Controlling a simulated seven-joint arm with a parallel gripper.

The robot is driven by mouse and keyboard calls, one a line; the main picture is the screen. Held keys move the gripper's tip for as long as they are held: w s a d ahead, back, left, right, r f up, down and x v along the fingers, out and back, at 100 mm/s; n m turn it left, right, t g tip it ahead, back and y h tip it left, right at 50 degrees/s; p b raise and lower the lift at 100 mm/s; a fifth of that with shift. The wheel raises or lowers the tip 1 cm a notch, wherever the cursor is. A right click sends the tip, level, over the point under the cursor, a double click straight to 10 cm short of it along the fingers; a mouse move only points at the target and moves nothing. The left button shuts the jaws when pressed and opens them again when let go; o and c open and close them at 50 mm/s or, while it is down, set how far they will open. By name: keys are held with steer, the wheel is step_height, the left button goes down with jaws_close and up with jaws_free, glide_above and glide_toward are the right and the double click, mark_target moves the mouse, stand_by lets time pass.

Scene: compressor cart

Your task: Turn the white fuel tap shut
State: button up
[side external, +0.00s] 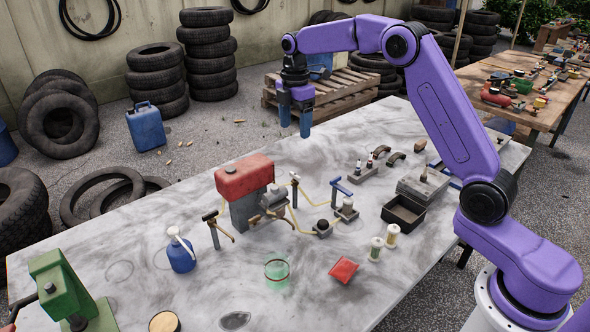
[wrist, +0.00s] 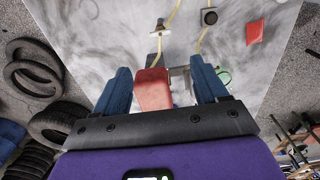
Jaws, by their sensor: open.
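The white fuel tap (side external: 294,180) stands on a thin post just right of the red fuel tank (side external: 244,177), beside a yellow fuel line. What looks like the same tap shows in the wrist view (wrist: 158,31), beyond my fingertips. I cannot tell the exact angle of its handle. My gripper (side external: 295,128) is open and empty, pointing down. It hangs above and behind the tap, near the table's far edge, touching nothing. In the wrist view the red tank (wrist: 153,88) appears between the two blue fingers (wrist: 160,66).
A black-handled tap (side external: 212,216) and a blue-handled tap (side external: 342,187) stand on either side. A grey engine block, a black tray (side external: 403,212), a blue jug (side external: 181,253), a green glass (side external: 277,271) and a red packet (side external: 343,270) are on the table (side external: 220,300).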

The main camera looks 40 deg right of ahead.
mark_target(295, 174)
step_height(295, 174, down, 15)
steer(key=shift+r, duration=0.2)
stand_by(0.3)
steer(key=c, duration=1.1)
